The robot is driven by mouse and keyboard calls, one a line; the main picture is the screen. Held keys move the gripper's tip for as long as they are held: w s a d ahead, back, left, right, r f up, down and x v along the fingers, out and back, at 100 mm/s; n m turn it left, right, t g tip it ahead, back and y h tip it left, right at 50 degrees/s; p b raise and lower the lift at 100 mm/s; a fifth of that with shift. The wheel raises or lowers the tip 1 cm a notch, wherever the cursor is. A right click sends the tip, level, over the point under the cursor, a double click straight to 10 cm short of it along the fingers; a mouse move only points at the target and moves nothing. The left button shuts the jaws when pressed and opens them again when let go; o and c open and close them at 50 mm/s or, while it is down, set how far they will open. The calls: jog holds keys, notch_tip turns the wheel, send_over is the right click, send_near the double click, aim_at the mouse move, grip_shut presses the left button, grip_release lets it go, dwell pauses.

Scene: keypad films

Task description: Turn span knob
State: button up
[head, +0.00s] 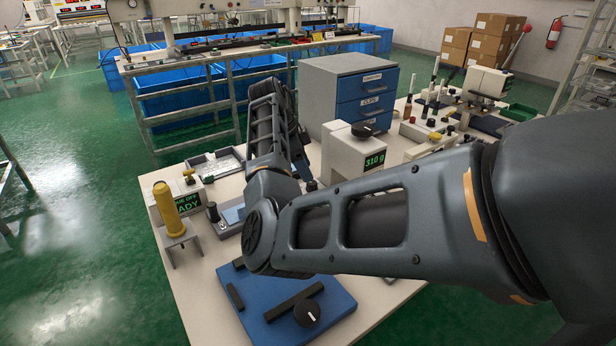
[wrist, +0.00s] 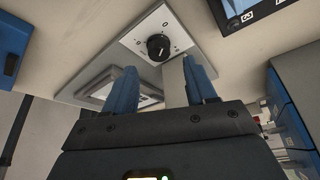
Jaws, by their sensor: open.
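In the wrist view a round black knob (wrist: 158,47) sits on a light panel with small marks around it. It shows beyond and between my fingertips, apart from them. My gripper (wrist: 162,80) is open, with its two blue fingers spread and nothing between them. In the head view a black knob (head: 363,130) sits on top of a white box (head: 350,160) whose green display reads 310 g. I cannot tell whether it is the knob in the wrist view, and no span label is readable. My forearm hides part of the bench.
A drawer cabinet (head: 348,90) with blue fronts stands behind the white box. A blue mat (head: 252,300) with dark bars and another black knob (head: 307,313) lies in front. A yellow cylinder (head: 166,203) on a stand is at the left. Several tools crowd the right.

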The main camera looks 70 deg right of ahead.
aim_at(313, 183)
jog(key=shift+x, duration=2.5)
grip_shut()
